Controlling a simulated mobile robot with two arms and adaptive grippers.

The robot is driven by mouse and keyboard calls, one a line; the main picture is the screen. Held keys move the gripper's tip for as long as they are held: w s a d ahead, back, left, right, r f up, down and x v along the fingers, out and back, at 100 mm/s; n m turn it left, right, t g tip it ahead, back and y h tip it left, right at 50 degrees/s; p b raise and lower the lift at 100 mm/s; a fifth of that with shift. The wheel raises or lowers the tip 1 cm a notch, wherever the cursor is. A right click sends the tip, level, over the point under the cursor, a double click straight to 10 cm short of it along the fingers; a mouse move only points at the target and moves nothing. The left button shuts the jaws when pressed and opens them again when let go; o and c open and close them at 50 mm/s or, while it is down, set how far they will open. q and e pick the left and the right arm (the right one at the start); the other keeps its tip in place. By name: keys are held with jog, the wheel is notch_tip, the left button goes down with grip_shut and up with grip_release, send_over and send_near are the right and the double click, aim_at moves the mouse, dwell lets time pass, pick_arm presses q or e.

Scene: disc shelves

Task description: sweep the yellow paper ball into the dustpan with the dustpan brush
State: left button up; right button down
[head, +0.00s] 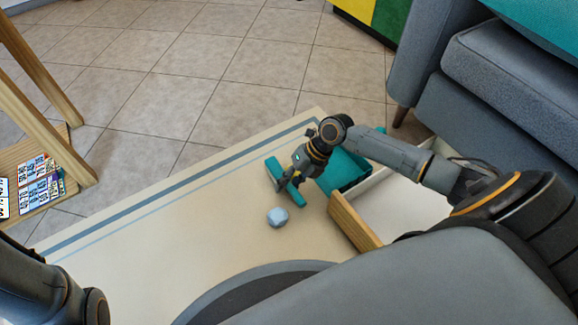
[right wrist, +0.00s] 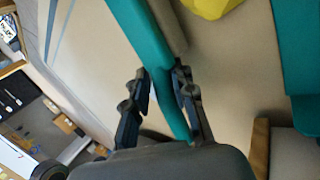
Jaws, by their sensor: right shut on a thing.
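The teal dustpan brush (head: 273,168) is in my right gripper (head: 290,182), low over the pale mat. In the right wrist view the gripper's fingers (right wrist: 165,95) are shut on the brush's teal handle (right wrist: 150,50), with brownish-grey bristles along its side. A yellow thing, likely the yellow paper ball (right wrist: 208,7), is cut off by the top edge of the right wrist view, right of the bristles. I cannot make it out in the head view. The teal dustpan (head: 345,168) lies right of the brush, partly behind my right arm, and its edge shows in the wrist view (right wrist: 298,60).
A pale blue ball (head: 277,217) lies on the mat (head: 170,235) just below the brush. An open wooden-fronted drawer or box (head: 355,222) stands beside the dustpan. A grey sofa (head: 440,105) is at right, and a wooden shelf (head: 45,100) at left. The mat's left part is clear.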

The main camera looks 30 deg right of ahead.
notch_tip(320, 180, up, 8)
jog(key=a+p, duration=0.2)
jog(key=p, duration=0.4)
jog(key=shift+a+p, duration=0.2)
jog(key=shift+p, duration=0.15)
dwell(0.3)
